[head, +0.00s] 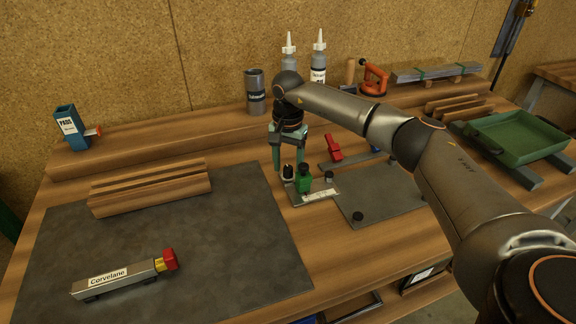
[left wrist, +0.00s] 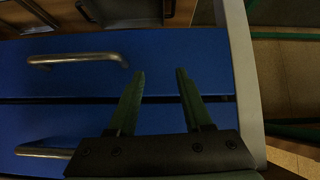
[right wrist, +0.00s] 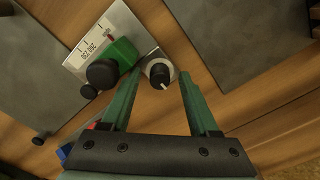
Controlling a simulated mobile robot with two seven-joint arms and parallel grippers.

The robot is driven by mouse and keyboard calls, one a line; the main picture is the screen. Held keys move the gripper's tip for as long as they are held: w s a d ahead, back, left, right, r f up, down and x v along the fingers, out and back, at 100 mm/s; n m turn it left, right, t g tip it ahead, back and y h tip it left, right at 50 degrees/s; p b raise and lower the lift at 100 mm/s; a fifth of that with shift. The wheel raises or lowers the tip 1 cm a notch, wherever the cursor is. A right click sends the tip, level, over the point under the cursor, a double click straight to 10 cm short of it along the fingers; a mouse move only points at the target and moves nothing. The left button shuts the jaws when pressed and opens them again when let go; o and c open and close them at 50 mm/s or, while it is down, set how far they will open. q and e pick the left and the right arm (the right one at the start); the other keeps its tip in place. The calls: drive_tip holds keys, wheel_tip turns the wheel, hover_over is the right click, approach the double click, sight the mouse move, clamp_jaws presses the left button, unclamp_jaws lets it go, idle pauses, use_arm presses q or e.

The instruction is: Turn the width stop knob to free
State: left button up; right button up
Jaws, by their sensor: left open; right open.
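The width stop shows as a green block (right wrist: 122,54) on a pale scale plate (right wrist: 88,42) in the right wrist view; the block also shows in the head view (head: 304,180). A round dark knob (right wrist: 159,73) with a pale ring and a white pointer mark sits beside the block. A second, plain black knob (right wrist: 101,74) is at the block's other side. My right gripper (head: 288,168) is open, pointing down, its fingertips on either side of the pointer knob. I cannot tell whether they touch it. My left gripper (left wrist: 160,74) is open and empty before blue drawers.
A grey plate (head: 385,195) with black knobs lies right of the stop, with a red clamp (head: 333,148) behind. A large dark mat (head: 200,245) fills the left bench. Bottles (head: 318,62) stand at the back. Drawer handles (left wrist: 78,59) are near my left gripper.

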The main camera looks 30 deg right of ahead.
sight(288, 167)
wheel_tip(288, 167, up, 12)
idle(0.4)
drive_tip(key=shift+r, duration=0.1)
